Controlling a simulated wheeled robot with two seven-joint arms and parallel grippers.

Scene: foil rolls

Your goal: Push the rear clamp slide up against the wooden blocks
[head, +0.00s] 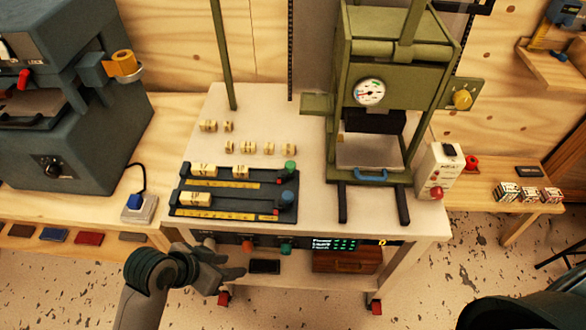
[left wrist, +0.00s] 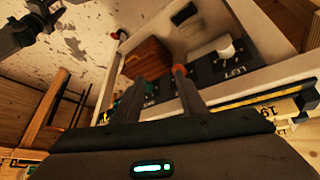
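The rear clamp slide (head: 289,170), with a green knob, is at the right end of the rear dark channel. Two pale wooden blocks, one at the left (head: 204,170) and one in the middle (head: 240,171), sit in that channel. A gap shows between the middle block and the slide. The front clamp slide (head: 287,199) has a blue knob; a wooden block (head: 196,199) lies at the left of its channel. My left gripper (head: 232,280) is below and in front of the table edge, away from both slides. Its fingers (left wrist: 160,80) are apart and empty. My right gripper is out of view.
Several loose wooden blocks (head: 248,148) lie on the table behind the channels. A green press (head: 392,60) stands at the right. Below the tabletop edge are a control panel (head: 345,243) and a brown wooden box (head: 345,261).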

